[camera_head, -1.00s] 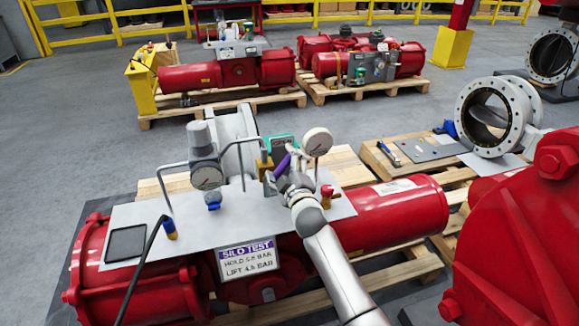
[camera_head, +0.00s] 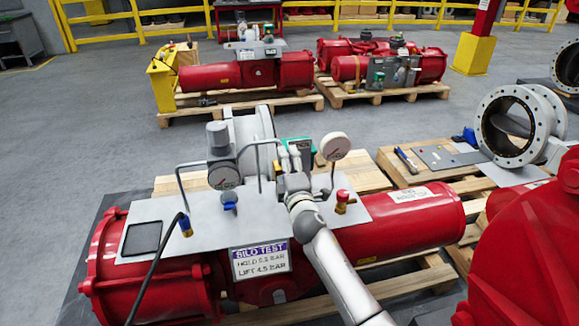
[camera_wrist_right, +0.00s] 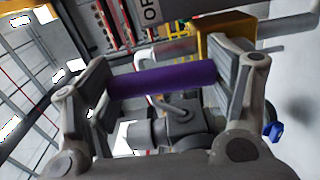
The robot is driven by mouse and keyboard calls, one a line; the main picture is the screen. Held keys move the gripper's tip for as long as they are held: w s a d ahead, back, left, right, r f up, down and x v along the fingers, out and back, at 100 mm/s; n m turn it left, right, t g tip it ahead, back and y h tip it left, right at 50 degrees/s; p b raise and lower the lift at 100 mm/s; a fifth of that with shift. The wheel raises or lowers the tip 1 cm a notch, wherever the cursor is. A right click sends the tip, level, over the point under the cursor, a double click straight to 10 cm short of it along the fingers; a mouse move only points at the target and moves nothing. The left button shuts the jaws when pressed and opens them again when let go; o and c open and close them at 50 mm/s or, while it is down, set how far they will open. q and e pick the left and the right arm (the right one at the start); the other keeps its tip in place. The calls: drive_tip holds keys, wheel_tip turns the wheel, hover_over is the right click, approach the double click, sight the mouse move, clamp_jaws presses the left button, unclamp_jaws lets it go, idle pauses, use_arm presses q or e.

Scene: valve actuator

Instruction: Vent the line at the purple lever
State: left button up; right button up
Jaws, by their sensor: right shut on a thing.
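The purple lever (camera_wrist_right: 162,78) lies between the two fingers of my right gripper (camera_wrist_right: 165,85) in the right wrist view, spanning from one finger to the other. My right gripper is shut on it. In the head view my right gripper (camera_head: 293,165) is over the grey panel (camera_head: 165,212) on the red actuator (camera_head: 400,216), and it hides the lever there. My left gripper is not in view.
A pressure gauge (camera_head: 335,146) stands just right of my gripper, with a red-topped fitting (camera_head: 343,198) below it. A regulator with a gauge (camera_head: 222,160) and bent grey pipes stand to the left. A sign (camera_head: 261,262) hangs at the panel's front.

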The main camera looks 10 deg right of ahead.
drive_tip(key=shift+w+r, duration=0.1)
drive_tip(key=shift+r, duration=0.3)
drive_tip(key=o, duration=1.2)
drive_tip(key=shift+o, duration=1.3)
drive_tip(key=shift+w+f, duration=0.2)
drive_tip(key=shift+f, duration=0.05)
drive_tip(key=shift+s+f, duration=0.15)
drive_tip(key=shift+s, duration=0.05)
drive_tip(key=s, duration=1.2)
drive_tip(key=shift+d, duration=0.2)
drive_tip(key=shift+w, duration=0.1)
